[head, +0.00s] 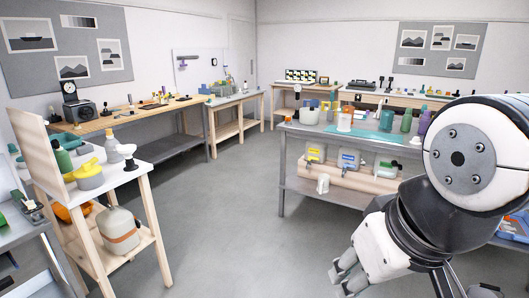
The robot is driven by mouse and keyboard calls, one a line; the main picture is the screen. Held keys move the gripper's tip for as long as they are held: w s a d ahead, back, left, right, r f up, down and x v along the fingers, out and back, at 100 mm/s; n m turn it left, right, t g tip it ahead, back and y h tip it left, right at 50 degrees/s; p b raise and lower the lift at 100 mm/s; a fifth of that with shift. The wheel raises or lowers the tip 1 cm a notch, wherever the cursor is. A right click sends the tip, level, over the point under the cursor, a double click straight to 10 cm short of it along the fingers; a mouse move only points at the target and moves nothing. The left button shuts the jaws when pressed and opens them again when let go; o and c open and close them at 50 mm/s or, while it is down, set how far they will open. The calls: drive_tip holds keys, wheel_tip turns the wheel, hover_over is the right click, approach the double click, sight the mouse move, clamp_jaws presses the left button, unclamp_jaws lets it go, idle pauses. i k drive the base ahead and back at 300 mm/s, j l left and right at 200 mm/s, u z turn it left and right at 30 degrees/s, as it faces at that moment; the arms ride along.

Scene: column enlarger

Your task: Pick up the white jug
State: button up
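A small white jug (323,184), apparently with a handle, stands at the front of the lower shelf of the grey bench at right centre. A pale vessel (344,120) stands on the same bench's top; I cannot tell whether it is also a jug. My gripper (346,279) hangs at the lower right over the floor, nearer to me than the bench and apart from everything. No object shows in it. Its fingers are seen from the side, so their opening is unclear. My arm hides the bench's right part.
The grey bench top (300,127) holds several bottles. Containers with blue and yellow labels (348,159) stand on its lower shelf. A wooden stand (150,222) at left carries bottles and a large banded container (118,231). The grey floor (225,215) between is clear.

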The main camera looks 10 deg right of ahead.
sight(324, 179)
drive_tip(key=i+l+z, duration=0.15)
drive_tip(key=i+l, duration=0.6)
drive_tip(key=i+l+z, duration=0.1)
drive_tip(key=i+l, duration=0.6)
drive_tip(key=i+l+z, duration=0.15)
drive_tip(key=i+l, duration=0.45)
drive_tip(key=i, duration=0.25)
